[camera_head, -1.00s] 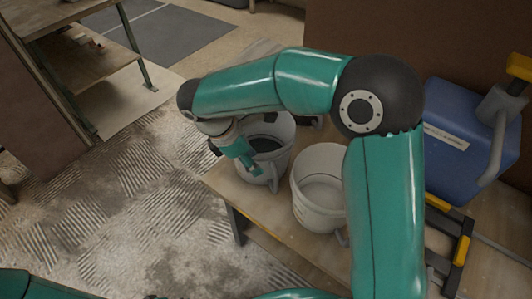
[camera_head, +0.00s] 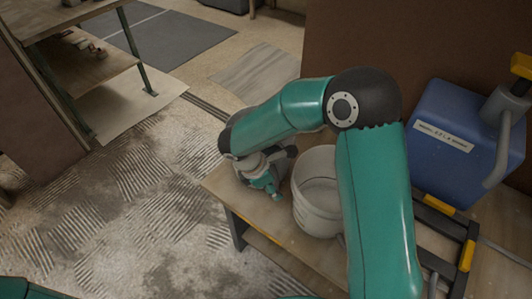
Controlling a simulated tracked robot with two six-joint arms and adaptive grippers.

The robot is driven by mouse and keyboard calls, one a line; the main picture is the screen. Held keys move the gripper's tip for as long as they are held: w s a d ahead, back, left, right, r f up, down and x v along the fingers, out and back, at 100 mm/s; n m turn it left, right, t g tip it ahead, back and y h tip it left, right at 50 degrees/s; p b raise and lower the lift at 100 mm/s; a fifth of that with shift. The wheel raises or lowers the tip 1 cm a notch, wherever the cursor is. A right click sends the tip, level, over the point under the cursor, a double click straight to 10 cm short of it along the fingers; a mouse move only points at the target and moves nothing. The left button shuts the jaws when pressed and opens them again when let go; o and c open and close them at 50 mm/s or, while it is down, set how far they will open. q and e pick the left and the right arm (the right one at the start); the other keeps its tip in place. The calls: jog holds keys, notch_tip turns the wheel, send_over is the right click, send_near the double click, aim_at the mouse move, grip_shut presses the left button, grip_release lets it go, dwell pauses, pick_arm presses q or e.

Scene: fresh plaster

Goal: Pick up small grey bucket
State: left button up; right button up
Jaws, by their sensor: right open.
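The small grey bucket, seen in the earlier frame at the left end of the bench, cannot be clearly made out now. My right arm and wrist cover its former spot. A grey shape just right of the wrist may be part of it or of my gripper; I cannot tell which. My right gripper (camera_head: 274,190) is open and points down over the bench's left end, left of the larger pale bucket (camera_head: 318,212). That bucket stands upright, its right edge hidden by my arm. My left gripper is out of view; only part of the left arm shows at bottom left.
The wooden bench (camera_head: 222,187) has a bare left corner. A blue container (camera_head: 440,165) with a grey hose stands at right, near a black and yellow frame (camera_head: 466,255). A shelf (camera_head: 95,72) stands at upper left. The textured floor (camera_head: 130,220) is clear.

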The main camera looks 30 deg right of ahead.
jog(key=shift+x, duration=1.2)
grip_shut()
jog(key=shift+w+r, duration=0.1)
jog(key=shift+r, duration=0.05)
